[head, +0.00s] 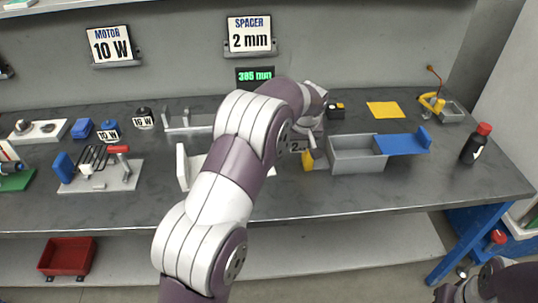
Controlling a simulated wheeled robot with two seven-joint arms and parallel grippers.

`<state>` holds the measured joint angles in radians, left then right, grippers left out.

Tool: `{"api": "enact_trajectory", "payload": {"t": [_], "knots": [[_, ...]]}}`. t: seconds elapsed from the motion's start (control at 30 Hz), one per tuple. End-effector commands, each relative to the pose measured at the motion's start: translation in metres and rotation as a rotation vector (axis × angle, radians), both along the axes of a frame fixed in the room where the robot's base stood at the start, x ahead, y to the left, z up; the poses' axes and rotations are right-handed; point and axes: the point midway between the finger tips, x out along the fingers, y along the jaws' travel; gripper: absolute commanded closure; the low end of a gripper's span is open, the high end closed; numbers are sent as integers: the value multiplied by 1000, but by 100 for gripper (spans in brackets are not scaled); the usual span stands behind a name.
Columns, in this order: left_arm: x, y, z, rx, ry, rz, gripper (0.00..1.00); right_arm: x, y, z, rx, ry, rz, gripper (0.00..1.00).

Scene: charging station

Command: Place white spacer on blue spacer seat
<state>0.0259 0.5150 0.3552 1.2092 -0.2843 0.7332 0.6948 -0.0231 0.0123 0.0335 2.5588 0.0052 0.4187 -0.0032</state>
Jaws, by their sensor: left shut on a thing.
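My left arm crosses the middle of the head view, and its gripper (312,147) is over the bench beside a "2 mm" label (297,147). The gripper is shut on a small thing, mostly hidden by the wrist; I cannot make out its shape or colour. A yellow piece (308,160) shows right below the fingers; I cannot tell whether they touch it. A flat blue plate (403,143) adjoins the right side of a grey open box (357,155). I cannot clearly pick out the white spacer or a blue spacer seat.
A black bottle with a red cap (473,146) stands near the bench's right end. A yellow sheet (385,110) lies at the back. A white fixture with tools (120,178) is at left. The bench front (370,197) is clear.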

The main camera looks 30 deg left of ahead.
Motion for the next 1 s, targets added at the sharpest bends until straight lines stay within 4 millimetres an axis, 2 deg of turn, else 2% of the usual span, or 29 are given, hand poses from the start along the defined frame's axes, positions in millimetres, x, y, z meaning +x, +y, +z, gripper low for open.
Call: {"api": "enact_trajectory", "payload": {"t": [0.07,0.3,0.4,0.57,0.8,1.0], "knots": [[-4,14,-6,0,3,7,74,0,0,2,0,0,0,57],[-23,81,-47,-1,4,8,74,0,0,11,0,0,0,57],[-28,100,-59,-1,2,4,74,0,0,13,0,0,0,57],[-31,111,-70,-1,2,1,74,0,0,14,0,0,0,57],[-31,110,-107,0,0,1,74,0,0,16,0,0,0,57],[-31,110,-107,0,-1,1,74,0,0,16,0,0,0,57]]}}
